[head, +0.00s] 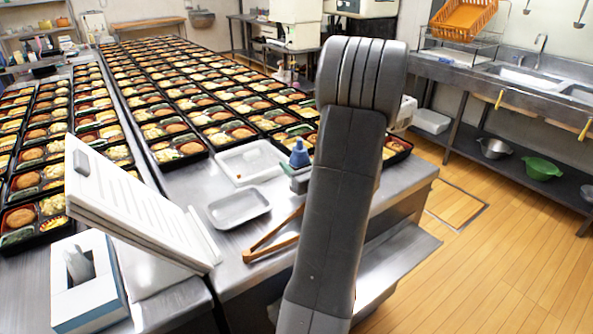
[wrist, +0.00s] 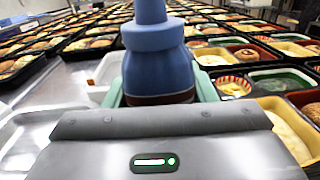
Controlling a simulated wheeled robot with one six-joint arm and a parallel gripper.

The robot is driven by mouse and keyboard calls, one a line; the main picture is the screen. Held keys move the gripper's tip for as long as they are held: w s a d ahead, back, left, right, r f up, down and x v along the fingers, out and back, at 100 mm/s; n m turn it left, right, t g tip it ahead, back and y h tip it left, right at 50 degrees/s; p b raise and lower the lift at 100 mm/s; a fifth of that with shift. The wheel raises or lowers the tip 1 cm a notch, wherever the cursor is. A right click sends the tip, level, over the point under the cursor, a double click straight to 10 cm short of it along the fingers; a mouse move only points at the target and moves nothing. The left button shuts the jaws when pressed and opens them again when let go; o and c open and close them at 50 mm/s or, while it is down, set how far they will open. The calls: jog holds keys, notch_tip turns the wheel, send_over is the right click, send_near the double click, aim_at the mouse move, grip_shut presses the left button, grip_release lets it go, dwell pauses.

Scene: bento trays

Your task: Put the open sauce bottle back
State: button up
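The sauce bottle (wrist: 158,62) has a blue top with a narrow spout above a dark brown band. In the wrist view it stands upright between the two pale green fingers of my gripper (wrist: 160,94), which sit close against both sides. In the head view the bottle (head: 299,153) shows just left of my arm, with my gripper (head: 297,172) around its lower part, near the trays at the end of the table. The bottle's base is hidden, so I cannot tell whether it touches the table.
Rows of filled bento trays (head: 191,148) cover the table. A white tub (head: 228,165), a metal tray (head: 239,208) and wooden tongs (head: 270,240) lie left of my gripper. The floor at right is clear.

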jog(key=shift+f, duration=0.75)
jog(key=shift+f, duration=0.1)
jog(key=o, duration=0.6)
jog(key=shift+s+d, duration=0.1)
jog(key=shift+s, duration=0.05)
jog(key=b+v, duration=0.1)
jog(key=v, duration=1)
jog(key=shift+s+d, duration=0.1)
jog(key=shift+s, duration=0.2)
